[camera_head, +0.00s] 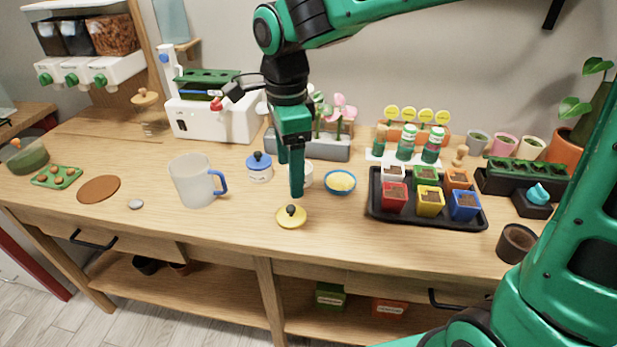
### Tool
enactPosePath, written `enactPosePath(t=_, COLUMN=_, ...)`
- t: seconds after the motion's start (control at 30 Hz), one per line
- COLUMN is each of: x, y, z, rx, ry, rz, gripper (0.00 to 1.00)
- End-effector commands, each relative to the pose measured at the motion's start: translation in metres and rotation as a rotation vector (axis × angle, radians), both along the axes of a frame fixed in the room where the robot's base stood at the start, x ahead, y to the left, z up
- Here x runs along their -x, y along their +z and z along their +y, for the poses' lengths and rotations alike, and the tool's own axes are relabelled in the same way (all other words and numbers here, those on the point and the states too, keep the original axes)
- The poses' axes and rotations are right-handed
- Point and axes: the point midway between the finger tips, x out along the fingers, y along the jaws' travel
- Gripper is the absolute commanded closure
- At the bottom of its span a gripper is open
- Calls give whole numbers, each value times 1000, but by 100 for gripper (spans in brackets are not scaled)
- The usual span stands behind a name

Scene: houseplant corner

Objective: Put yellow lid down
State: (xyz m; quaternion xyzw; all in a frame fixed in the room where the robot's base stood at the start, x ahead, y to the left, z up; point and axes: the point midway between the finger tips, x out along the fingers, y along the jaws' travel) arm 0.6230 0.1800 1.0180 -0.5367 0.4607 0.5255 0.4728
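The yellow lid (291,219), a shallow disc with a dark round knob, appears to lie flat on the wooden table near its front edge. My gripper (291,180) points down just above and behind the lid. Its two green fingers are spread, one nearer the camera than the other, and I see nothing between them. The nearer fingertip ends a little above the knob in the picture. A white container (307,176) stands behind the nearer finger and is partly hidden by it.
A jar with a blue lid (259,168) and a frosted mug (192,181) stand left of my gripper. A blue bowl with yellow contents (340,182) and a black tray (385,217) of coloured pots are to the right. The table around the lid is clear.

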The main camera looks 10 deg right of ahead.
Motion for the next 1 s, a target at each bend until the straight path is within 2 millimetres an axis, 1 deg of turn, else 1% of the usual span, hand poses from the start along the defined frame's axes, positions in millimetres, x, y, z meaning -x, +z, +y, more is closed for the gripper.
enactPosePath(t=0.27, x=0, y=2, z=-1, rx=1, ry=1, rz=0, gripper=28)
enactPosePath(t=0.37, x=-1, y=2, z=-15, rx=9, ry=17, rz=-2, gripper=28)
enactPosePath(t=0.47, x=-1, y=2, z=-50, rx=29, ry=66, rz=-8, gripper=28)
enactPosePath(t=0.57, x=4, y=2, z=-103, rx=56, ry=151, rz=-7, gripper=28)
enactPosePath(t=0.6, x=8, y=2, z=-126, rx=66, ry=189, rz=-5, gripper=28)
enactPosePath(t=0.67, x=18, y=1, z=-160, rx=78, ry=249, rz=1, gripper=28)
enactPosePath(t=0.7, x=26, y=0, z=-181, rx=83, ry=289, rz=7, gripper=28)
enactPosePath(t=0.77, x=40, y=-2, z=-211, rx=89, ry=347, rz=15, gripper=28)
enactPosePath(t=0.8, x=50, y=-3, z=-229, rx=89, ry=387, rz=21, gripper=28)
enactPosePath(t=0.87, x=68, y=-6, z=-255, rx=87, ry=449, rz=28, gripper=28)
enactPosePath(t=0.9, x=81, y=-9, z=-271, rx=83, ry=490, rz=34, gripper=28)
enactPosePath(t=0.97, x=101, y=-13, z=-292, rx=76, ry=551, rz=39, gripper=28)
enactPosePath(t=1.0, x=115, y=-16, z=-304, rx=68, ry=593, rz=42, gripper=28)
